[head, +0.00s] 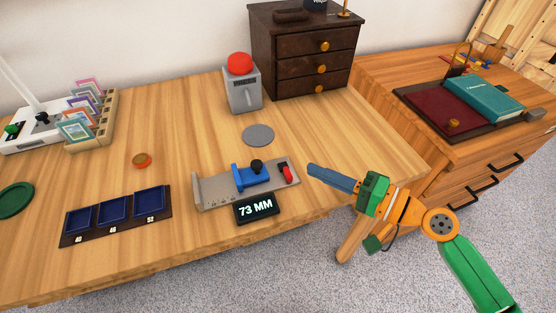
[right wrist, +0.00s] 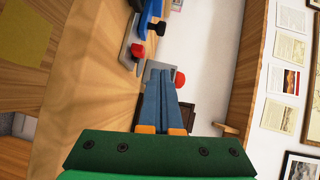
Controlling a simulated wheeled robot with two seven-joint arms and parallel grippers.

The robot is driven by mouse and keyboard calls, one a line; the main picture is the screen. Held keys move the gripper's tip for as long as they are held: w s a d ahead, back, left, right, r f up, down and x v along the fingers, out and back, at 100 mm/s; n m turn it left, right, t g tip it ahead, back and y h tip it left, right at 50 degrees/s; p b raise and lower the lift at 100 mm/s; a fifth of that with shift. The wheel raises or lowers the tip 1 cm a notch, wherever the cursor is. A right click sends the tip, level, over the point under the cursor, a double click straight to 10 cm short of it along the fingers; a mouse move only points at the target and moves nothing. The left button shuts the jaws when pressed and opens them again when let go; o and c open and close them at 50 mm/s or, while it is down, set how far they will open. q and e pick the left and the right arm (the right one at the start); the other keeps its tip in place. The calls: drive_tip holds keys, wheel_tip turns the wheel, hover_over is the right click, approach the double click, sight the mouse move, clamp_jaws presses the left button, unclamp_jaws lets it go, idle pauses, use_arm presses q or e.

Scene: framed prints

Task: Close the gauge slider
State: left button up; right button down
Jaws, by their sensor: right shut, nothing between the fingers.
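The gauge (head: 215,193) is a grey rail with an upright wall at its left end, near the table's front edge. Its blue slider (head: 250,180) with a black knob (head: 256,166) sits right of the rail's middle, with a gap between it and the end wall. A red lever (head: 286,174) is at the right end. The display (head: 257,208) reads 73 MM. My right gripper (head: 312,169) is shut and empty, just right of the gauge and apart from it. The right wrist view also shows the slider (right wrist: 148,17) and red lever (right wrist: 137,49). My left gripper is out of view.
A grey disc (head: 258,135) lies behind the gauge. A grey device with a red button (head: 239,64) and a dark drawer chest (head: 305,50) stand at the back. A tray with blue compartments (head: 115,213) and an orange disc (head: 142,160) lie to the left.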

sight(277, 179)
drive_tip(key=x, duration=0.3)
drive_tip(key=p+x, duration=0.1)
drive_tip(key=x, duration=0.1)
drive_tip(key=shift+w+a+r, duration=0.15)
drive_tip(key=shift+w+a, duration=0.1)
drive_tip(key=shift+w, duration=0.1)
drive_tip(key=a, duration=0.1)
drive_tip(key=a+p, duration=0.2)
drive_tip(key=shift+s+a+f, duration=0.2)
drive_tip(key=shift+s+f, duration=0.15)
drive_tip(key=shift+f, duration=0.05)
drive_tip(key=shift+a, duration=0.2)
drive_tip(key=shift+f, duration=0.2)
